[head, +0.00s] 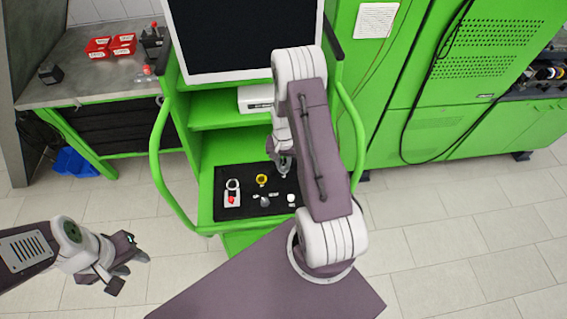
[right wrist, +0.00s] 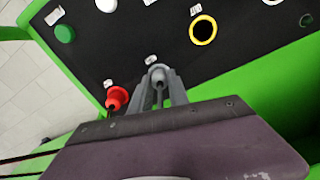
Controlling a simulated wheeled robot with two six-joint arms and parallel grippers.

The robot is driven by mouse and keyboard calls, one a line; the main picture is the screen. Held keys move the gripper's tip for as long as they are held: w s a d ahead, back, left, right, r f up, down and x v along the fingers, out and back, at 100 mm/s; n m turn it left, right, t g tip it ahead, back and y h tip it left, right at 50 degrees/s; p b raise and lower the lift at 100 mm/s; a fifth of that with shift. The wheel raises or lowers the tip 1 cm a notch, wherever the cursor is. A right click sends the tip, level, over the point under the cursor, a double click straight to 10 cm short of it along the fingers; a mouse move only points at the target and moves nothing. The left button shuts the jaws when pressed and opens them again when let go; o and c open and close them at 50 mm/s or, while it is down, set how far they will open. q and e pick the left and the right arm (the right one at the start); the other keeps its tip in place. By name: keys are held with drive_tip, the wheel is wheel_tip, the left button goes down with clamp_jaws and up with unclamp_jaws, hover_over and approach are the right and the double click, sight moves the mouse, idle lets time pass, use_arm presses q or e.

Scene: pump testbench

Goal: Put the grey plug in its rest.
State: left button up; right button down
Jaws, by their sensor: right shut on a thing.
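The grey plug (right wrist: 158,74) is between the fingers of my right gripper (right wrist: 160,88) in the right wrist view. The gripper is shut on it, over the black tray surface, beside a small white label. I cannot tell whether the plug touches the surface or is seated in a rest; the fingers and wrist hide its lower side. In the head view my right gripper (head: 284,170) is at the back right part of the tray (head: 222,170), and the plug is too small to make out. My left gripper (head: 128,264) hangs open and empty over the floor, left of the cart.
In the right wrist view a red plug (right wrist: 117,97) stands close left of my gripper, a green cap (right wrist: 64,33) farther left, a yellow ring (right wrist: 203,29) to the right. The green cart's handrails (head: 160,165) flank the tray. A workbench (head: 75,92) stands left.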

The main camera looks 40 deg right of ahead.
drive_tip(key=shift+f, duration=0.1)
drive_tip(key=c, duration=0.8)
unclamp_jaws()
drive_tip(key=shift+o, duration=0.2)
drive_tip(key=shift+r+p, duration=3.2)
drive_tip(key=shift+r, duration=0.9)
drive_tip(key=shift+f, duration=0.2)
